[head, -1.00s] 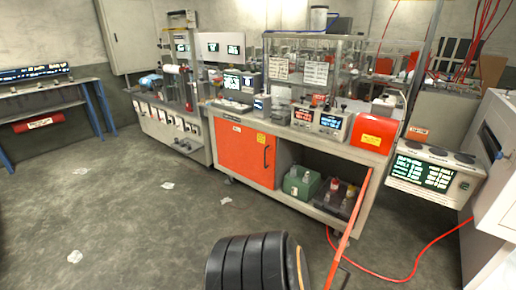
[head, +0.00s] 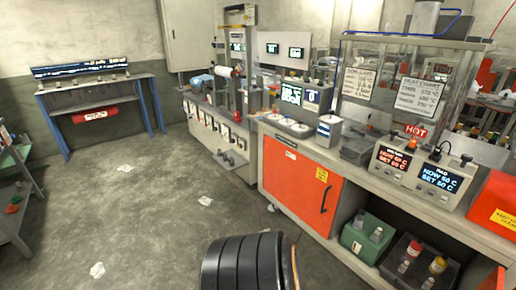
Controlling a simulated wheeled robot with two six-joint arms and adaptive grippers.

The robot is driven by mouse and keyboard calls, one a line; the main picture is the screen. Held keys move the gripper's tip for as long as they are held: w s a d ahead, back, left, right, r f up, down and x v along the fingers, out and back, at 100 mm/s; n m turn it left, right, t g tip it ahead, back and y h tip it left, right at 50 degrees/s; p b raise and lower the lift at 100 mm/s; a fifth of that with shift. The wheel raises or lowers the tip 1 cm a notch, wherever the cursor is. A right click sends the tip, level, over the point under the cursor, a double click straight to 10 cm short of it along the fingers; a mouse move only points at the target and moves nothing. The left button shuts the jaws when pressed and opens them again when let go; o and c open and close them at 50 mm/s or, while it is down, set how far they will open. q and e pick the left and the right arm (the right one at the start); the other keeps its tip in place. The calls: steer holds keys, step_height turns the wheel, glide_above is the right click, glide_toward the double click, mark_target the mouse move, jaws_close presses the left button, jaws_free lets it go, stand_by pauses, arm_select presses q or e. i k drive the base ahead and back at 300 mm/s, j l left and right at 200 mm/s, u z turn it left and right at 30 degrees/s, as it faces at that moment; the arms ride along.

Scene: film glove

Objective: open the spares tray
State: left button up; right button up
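Neither of my grippers shows in the head view. I cannot tell which thing is the spares tray; no readable label names it. A dark tray or crate (head: 391,263) with several small bottles sits in the open bay under the bench. A green box (head: 352,240) with bottles on it stands to its left. A row of small white labelled fronts (head: 213,124) runs along the side of the far-left bench section; they look shut.
The red cabinet door (head: 298,186) under the bench is shut. Heater controllers (head: 415,173) stand on the bench top. A blue-legged table (head: 97,103) stands at the back left, and a shelf (head: 12,190) at the left edge. The floor (head: 150,215) between is open, with scattered white scraps.

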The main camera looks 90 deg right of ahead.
mark_target(418, 272)
steer(key=l+z, duration=0.35)
steer(key=i+l+z, duration=0.15)
steer(key=l+z, duration=0.15)
steer(key=l, duration=0.2)
steer(key=i+l+z, duration=0.1)
steer(key=l+z, duration=0.35)
steer(key=z, duration=0.8)
steer(key=i+z, duration=0.1)
steer(key=z, duration=0.35)
steer(key=l+z, duration=0.1)
steer(key=z, duration=0.35)
steer(key=i+z, duration=0.15)
steer(key=z, duration=0.75)
steer(key=i+z, duration=0.1)
steer(key=z, duration=0.35)
